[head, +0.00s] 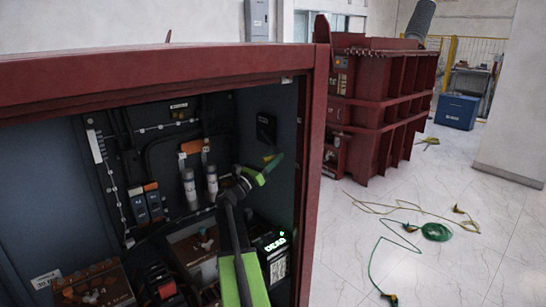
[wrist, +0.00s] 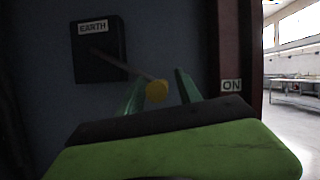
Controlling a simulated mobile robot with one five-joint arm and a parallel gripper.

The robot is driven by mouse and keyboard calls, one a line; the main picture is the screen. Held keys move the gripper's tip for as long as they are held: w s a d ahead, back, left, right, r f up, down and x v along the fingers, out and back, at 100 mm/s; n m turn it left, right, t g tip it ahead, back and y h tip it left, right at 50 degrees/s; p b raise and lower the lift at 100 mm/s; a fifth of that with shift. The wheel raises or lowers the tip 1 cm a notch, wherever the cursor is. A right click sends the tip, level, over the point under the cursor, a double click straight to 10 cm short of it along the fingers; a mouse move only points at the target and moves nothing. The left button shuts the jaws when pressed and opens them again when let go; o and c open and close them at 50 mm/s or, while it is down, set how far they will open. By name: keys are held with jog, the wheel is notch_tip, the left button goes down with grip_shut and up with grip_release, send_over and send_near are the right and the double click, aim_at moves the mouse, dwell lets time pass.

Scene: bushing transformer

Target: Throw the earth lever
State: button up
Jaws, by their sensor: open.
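The earth lever shows in the wrist view as a grey rod with a yellow knob (wrist: 156,91), angled down and right from a black plate (wrist: 98,48) labelled EARTH. My gripper (wrist: 160,78) is open, with one green finger on each side of the knob in the picture. The knob looks closer to the left finger; I cannot tell whether they touch. In the head view the black plate (head: 266,128) is on the cabinet's right inner wall. My gripper (head: 263,170) is just below it, and the knob is largely hidden there.
The dark red cabinet frame (head: 315,160) stands close to the right of my gripper. An ON label (wrist: 232,85) is right of the lever. Below are a lit DEAD display (head: 275,243) and grey cylinders (head: 189,188). Cables (head: 385,235) lie on the floor outside.

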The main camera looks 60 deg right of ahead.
jog(key=shift+c, duration=0.3)
grip_shut()
dwell(1.1)
